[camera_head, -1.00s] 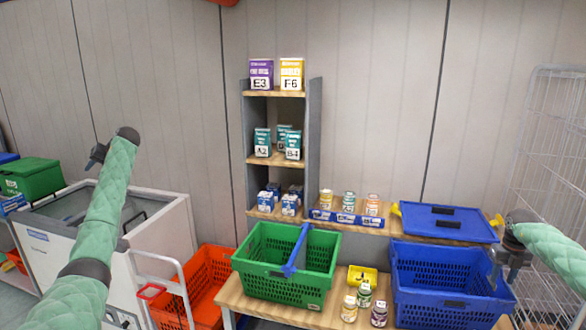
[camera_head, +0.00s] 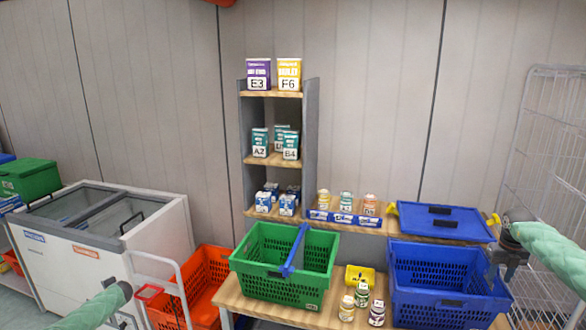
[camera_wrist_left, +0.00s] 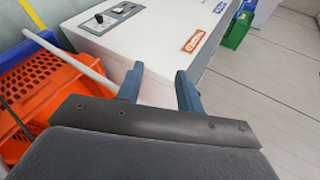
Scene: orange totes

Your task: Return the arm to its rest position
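My left arm (camera_head: 92,308) shows only as a short green padded piece at the bottom left of the head view, in front of the white freezer. In the left wrist view my left gripper (camera_wrist_left: 158,82) has its two fingers apart with nothing between them. The freezer's white side shows beyond the fingers. My right gripper (camera_head: 507,262) hangs pointing down at the right edge of the blue basket (camera_head: 440,312). It is small and dark there, and I cannot tell how far its fingers are apart.
The white freezer (camera_head: 110,254) and orange totes (camera_head: 204,300) stand at left; an orange tote (camera_wrist_left: 72,108) is close to my left gripper. A green basket (camera_head: 262,284) and several jars stand on the wooden table (camera_head: 232,298). A wire cage (camera_head: 552,150) stands at right.

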